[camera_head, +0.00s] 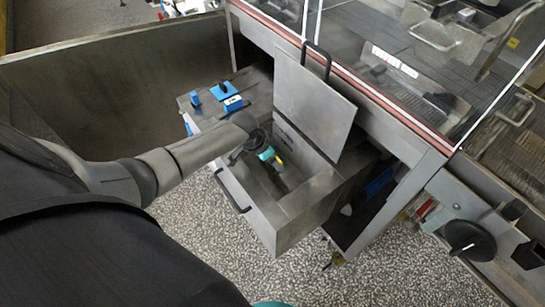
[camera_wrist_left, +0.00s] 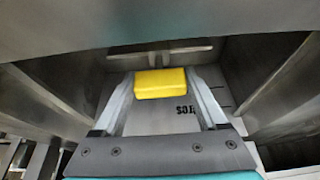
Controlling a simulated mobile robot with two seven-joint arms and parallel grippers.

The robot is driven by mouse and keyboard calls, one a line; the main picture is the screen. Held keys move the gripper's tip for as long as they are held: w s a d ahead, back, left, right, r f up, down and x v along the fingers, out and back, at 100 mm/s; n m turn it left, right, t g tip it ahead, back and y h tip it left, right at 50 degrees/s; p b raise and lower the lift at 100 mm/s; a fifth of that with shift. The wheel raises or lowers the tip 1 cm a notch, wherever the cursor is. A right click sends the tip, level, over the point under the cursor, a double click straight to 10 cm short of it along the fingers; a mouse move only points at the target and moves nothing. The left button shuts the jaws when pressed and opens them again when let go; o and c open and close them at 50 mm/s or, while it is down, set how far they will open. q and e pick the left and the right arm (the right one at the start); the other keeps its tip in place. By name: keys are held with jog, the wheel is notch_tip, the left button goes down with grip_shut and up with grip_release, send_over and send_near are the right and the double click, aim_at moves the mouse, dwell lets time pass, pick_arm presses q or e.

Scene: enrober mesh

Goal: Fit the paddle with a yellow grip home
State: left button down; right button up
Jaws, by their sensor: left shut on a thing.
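My left gripper (camera_head: 276,162) reaches down into an open grey metal box (camera_head: 293,203) at the front of the machine. In the left wrist view, its two fingers (camera_wrist_left: 160,92) are shut on the yellow grip (camera_wrist_left: 160,83) of the paddle. A little yellow also shows at the fingertips in the head view. The rest of the paddle is hidden, so I cannot tell whether it touches a seat. Dark upside-down lettering (camera_wrist_left: 185,109) marks a grey surface beside the grip. My right gripper does not show.
A raised metal lid (camera_head: 313,100) with a black handle stands behind the box. Blue blocks (camera_head: 232,103) sit on a metal top to the left. Box walls surround my left gripper closely. Clear panels and a red-edged frame (camera_head: 360,87) lie behind. Speckled floor (camera_head: 190,225) is open in front.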

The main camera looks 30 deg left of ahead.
pick_arm(q)
jog(key=shift+f, duration=0.3)
grip_release()
dwell(0.3)
